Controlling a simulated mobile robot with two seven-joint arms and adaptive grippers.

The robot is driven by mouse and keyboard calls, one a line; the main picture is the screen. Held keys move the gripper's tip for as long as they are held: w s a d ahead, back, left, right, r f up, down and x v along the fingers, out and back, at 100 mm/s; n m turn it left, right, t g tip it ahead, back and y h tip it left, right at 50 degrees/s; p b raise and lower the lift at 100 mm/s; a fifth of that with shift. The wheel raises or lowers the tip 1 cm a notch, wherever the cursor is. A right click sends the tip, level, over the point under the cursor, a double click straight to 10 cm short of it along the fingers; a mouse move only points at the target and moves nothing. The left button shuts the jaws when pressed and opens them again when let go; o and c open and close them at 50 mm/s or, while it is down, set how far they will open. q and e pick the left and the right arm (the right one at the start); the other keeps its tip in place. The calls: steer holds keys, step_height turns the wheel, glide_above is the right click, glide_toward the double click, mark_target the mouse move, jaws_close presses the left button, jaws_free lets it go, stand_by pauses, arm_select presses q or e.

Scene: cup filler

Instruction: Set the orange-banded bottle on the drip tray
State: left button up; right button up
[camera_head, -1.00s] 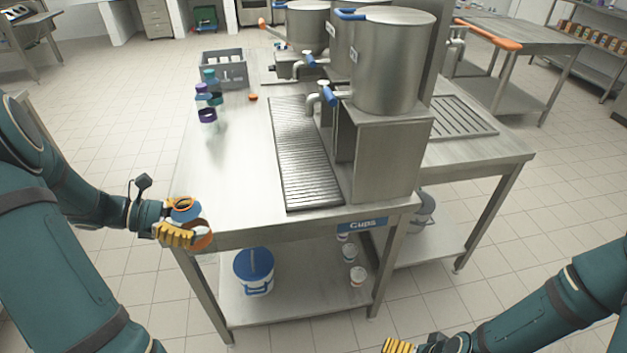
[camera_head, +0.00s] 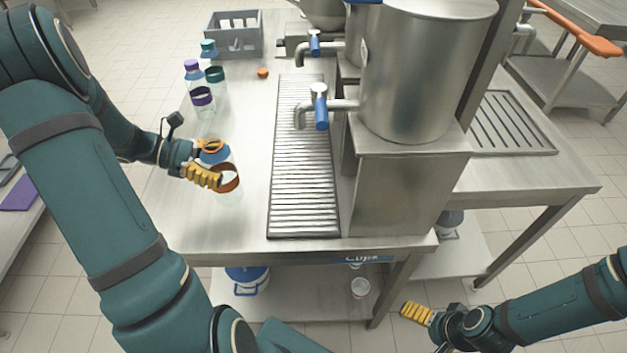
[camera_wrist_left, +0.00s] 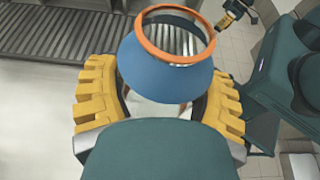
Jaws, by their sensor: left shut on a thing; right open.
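My left gripper (camera_head: 206,172) is shut on the orange-banded bottle (camera_head: 225,178), a clear bottle with a blue shoulder and orange rim and band. It is upright over the near left part of the steel counter; I cannot tell if its base touches. The left wrist view shows the bottle's blue shoulder (camera_wrist_left: 165,75) between the yellow fingers (camera_wrist_left: 160,100); its lower part is mostly hidden. The drip tray (camera_head: 303,190), a long ribbed grate, lies right of the bottle. My right gripper (camera_head: 418,314) is open and empty, low beyond the counter's front right.
A grey crate (camera_head: 234,42) and an orange cap (camera_head: 263,73) are behind. A tap (camera_head: 318,105) overhangs the tray from a steel urn (camera_head: 420,75).

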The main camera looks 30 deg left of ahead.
arm_select(q)
steer(key=w+d+b, duration=0.1)
steer(key=w+d, duration=0.3)
steer(key=d, duration=0.3)
steer(key=w+d+f+b, duration=0.1)
steer(key=w+d, duration=0.4)
steer(key=d, duration=0.3)
steer(key=shift+f+b, duration=0.2)
steer(key=shift+b, duration=0.1)
steer(key=shift+d+f, duration=0.1)
steer(key=shift+d, duration=0.05)
steer(key=o, duration=1.1)
